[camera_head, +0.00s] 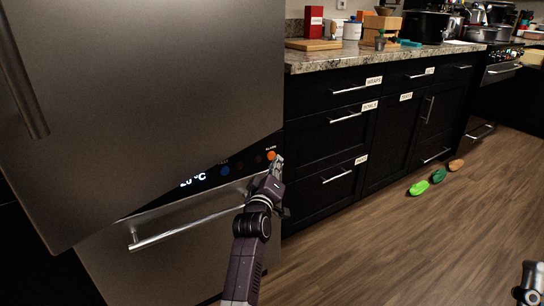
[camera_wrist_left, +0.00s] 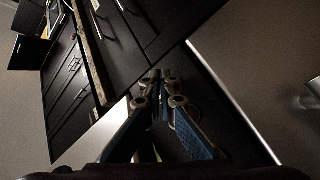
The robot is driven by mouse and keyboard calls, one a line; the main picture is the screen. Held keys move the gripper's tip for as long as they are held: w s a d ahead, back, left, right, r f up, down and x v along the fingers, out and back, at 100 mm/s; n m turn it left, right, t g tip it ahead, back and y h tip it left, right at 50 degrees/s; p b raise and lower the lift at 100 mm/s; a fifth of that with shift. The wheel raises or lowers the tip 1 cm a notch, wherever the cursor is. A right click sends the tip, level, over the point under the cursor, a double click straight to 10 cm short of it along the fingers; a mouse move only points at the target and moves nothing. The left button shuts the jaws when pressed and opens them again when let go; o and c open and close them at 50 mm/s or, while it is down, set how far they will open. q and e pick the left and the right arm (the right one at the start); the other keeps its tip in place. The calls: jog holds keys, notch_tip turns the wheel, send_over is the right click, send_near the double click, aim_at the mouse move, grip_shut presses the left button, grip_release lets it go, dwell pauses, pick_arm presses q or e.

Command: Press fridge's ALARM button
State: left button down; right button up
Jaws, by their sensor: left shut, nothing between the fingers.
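The grey fridge (camera_head: 150,90) fills the left of the head view. Its black control panel (camera_head: 228,170) carries a lit temperature display (camera_head: 193,180) and several round buttons. The orange ALARM button (camera_head: 271,155) is at the panel's right end, under a small label. My left gripper (camera_head: 278,162) is shut and empty, with its tips right beside the orange button. I cannot tell whether they touch it. In the left wrist view the closed fingers (camera_wrist_left: 163,78) point at a dark surface, and the button cannot be made out.
A fridge drawer handle (camera_head: 190,225) runs below the panel. Black cabinets (camera_head: 325,130) with labelled drawers stand to the right under a cluttered counter (camera_head: 345,58). Green and brown items (camera_head: 419,188) lie on the open wooden floor. A part of my right arm shows at the bottom right corner.

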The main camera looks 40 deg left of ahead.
pick_arm(q)
jog(key=shift+d, duration=0.1)
pick_arm(e)
jog(key=shift+w+a+f+g+h, duration=0.1)
jog(key=shift+w+f+g+h, duration=0.2)
jog(key=shift+w+f, duration=0.2)
pick_arm(q)
jog(key=shift+d, duration=0.1)
